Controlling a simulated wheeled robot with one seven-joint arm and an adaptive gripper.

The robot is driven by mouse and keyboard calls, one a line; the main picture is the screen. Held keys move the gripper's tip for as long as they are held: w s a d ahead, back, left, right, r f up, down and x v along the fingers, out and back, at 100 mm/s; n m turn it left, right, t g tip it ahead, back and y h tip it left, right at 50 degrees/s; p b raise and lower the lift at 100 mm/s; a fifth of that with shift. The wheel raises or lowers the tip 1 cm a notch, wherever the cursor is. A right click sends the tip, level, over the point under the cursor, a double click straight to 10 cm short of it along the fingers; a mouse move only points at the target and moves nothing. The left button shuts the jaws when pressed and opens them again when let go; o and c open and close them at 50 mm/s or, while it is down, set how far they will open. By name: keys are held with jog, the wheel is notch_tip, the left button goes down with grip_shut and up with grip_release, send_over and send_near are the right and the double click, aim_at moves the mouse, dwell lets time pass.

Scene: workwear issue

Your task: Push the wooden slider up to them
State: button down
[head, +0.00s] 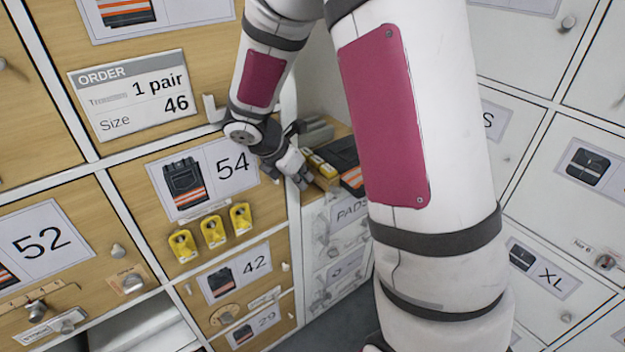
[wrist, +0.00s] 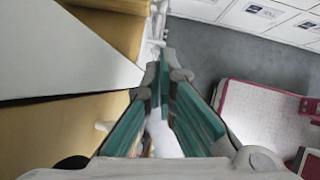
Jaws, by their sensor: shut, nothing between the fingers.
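My gripper (head: 300,181) is shut and empty, pointing down beside the left end of a narrow counter in the head view. Its green-padded fingers also show in the wrist view (wrist: 160,92). Several small yellow-topped items (head: 322,167) stand in a row on the counter, just right of the fingers. A wood-coloured piece (head: 323,183) lies by the near end of this row, close to the fingertips. I cannot tell for sure that it is the slider, nor whether the fingers touch it. My gripper hides part of this area.
A dark folded garment with an orange band (head: 345,158) lies right of the row, and a grey object (head: 314,131) stands behind. Wooden drawers with yellow holders (head: 213,232) are at left. White lockers (head: 555,200) are at right. Grey floor (wrist: 235,55) is open below.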

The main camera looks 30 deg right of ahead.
aim_at(336, 189)
jog(key=x, duration=0.4)
jog(key=d+b+x, duration=0.1)
jog(key=x, duration=0.3)
jog(key=r+b+x, duration=0.1)
jog(key=x, duration=0.3)
jog(key=shift+w+d+f, duration=0.2)
jog(key=shift+d+f, duration=0.1)
jog(key=shift+d, duration=0.25)
jog(key=d, duration=0.4)
jog(key=shift+w, duration=0.1)
